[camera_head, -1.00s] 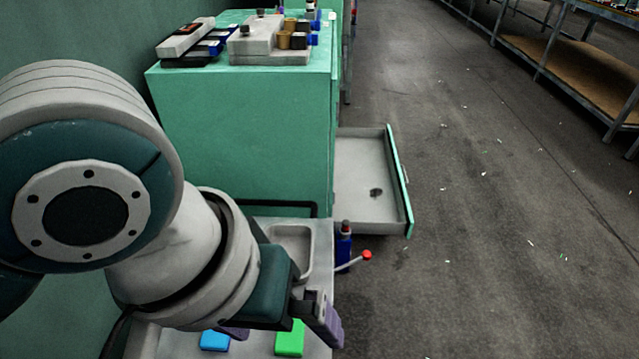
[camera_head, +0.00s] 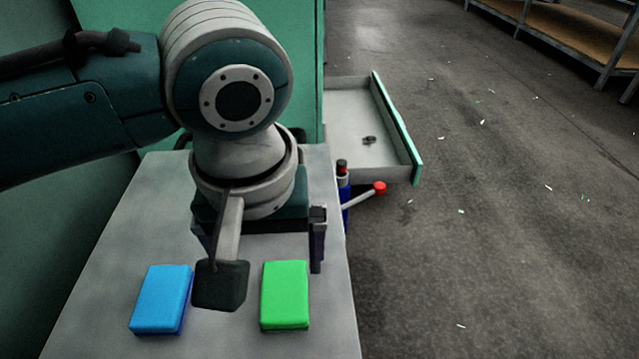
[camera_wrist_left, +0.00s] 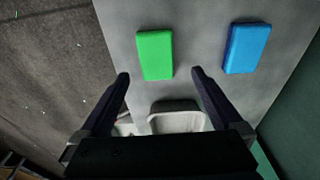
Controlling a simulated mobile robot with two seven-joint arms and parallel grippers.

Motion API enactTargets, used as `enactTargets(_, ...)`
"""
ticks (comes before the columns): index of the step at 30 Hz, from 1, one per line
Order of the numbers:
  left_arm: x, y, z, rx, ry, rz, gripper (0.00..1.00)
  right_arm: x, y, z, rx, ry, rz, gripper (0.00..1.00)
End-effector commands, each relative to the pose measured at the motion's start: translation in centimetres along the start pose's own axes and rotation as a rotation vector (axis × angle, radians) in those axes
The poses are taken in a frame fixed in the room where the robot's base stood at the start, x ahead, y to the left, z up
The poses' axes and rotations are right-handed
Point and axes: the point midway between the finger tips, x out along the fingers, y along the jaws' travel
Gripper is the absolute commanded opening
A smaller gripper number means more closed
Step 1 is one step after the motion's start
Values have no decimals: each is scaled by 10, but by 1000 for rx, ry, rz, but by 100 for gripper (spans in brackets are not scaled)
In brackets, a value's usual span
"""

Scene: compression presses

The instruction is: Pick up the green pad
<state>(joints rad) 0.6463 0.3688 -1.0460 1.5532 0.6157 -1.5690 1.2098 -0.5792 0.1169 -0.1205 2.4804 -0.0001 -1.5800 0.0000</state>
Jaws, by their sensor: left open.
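A green pad (camera_head: 285,294) lies flat on the grey tabletop (camera_head: 115,255), right of a blue pad (camera_head: 161,299) in the head view. The pads stand apart. My left gripper (camera_head: 262,258) is above the table on the far side of the pads, pointing down. In the left wrist view, its two dark fingers (camera_wrist_left: 160,76) are open and empty. There the green pad (camera_wrist_left: 155,55) shows beyond and between the fingertips, and the blue pad (camera_wrist_left: 247,47) lies to the right. One finger is partly hidden in the head view. My right gripper is not in view.
A shallow tray (camera_wrist_left: 178,119) on the table shows under the gripper in the wrist view.

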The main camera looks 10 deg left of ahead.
Motion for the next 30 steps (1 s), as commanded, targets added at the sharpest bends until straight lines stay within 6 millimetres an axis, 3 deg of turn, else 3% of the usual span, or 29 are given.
enactTargets(1,15,0,1,0,0,-1,100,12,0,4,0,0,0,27)
enactTargets(3,25,0,1,1,0,-1,100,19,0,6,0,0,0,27)
enactTargets(9,39,2,0,2,2,1,100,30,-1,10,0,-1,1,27)
enactTargets(18,81,6,-1,2,2,0,100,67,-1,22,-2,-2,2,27)
enactTargets(26,80,6,-2,2,1,1,100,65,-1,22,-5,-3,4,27)
enactTargets(30,80,6,-2,2,1,1,84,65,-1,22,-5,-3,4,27)
